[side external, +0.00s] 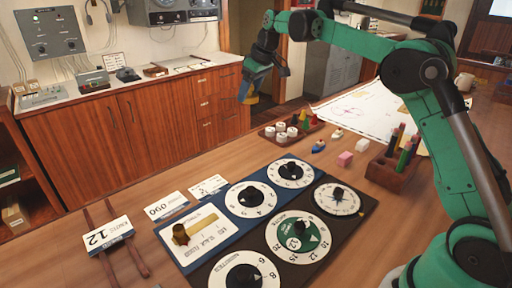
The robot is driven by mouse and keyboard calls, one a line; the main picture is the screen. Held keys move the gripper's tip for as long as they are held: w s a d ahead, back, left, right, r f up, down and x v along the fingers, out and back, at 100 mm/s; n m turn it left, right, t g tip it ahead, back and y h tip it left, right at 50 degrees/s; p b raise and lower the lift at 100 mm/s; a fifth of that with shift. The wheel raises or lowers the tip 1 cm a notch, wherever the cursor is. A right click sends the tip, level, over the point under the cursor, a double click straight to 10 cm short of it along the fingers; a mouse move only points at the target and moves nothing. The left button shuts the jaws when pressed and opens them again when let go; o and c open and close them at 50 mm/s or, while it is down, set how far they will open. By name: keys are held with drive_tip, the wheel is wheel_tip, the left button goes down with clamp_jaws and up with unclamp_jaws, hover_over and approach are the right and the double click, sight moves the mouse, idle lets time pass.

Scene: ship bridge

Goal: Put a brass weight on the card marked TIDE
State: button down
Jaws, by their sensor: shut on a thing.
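My gripper (257,84) is raised well above the far side of the wooden desk, pointing down, with the cabinets behind it. It is shut on a small brass-coloured thing (250,98), which looks like a brass weight and is partly hidden by the fingers. White cards lie on the desk: one reading 12 (108,236), one reading 060 (166,206), and one with small print (208,187). I cannot read the word TIDE on any card.
A blue and black panel with several dials (290,240) fills the desk's front middle. Behind it are a tray of white pieces and coloured pegs (264,133), small boats (318,147), a pink block (345,159), a pen holder (392,178) and a chart (350,110). Two wooden rods (134,262) lie at left.

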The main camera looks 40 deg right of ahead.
drive_tip(key=shift+r, duration=0.35)
drive_tip(key=shift+w+a+f, duration=0.1)
drive_tip(key=shift+a+f, duration=0.05)
drive_tip(key=shift+a, duration=0.2)
drive_tip(key=a+f, duration=0.6)
hover_over(213, 182)
drive_tip(key=s, duration=0.1)
drive_tip(key=f, duration=0.6)
drive_tip(key=shift+d, duration=0.2)
drive_tip(key=shift+f, duration=3)
drive_tip(key=shift+f, duration=0.4)
drive_tip(key=shift+c, duration=0.5)
unclamp_jaws()
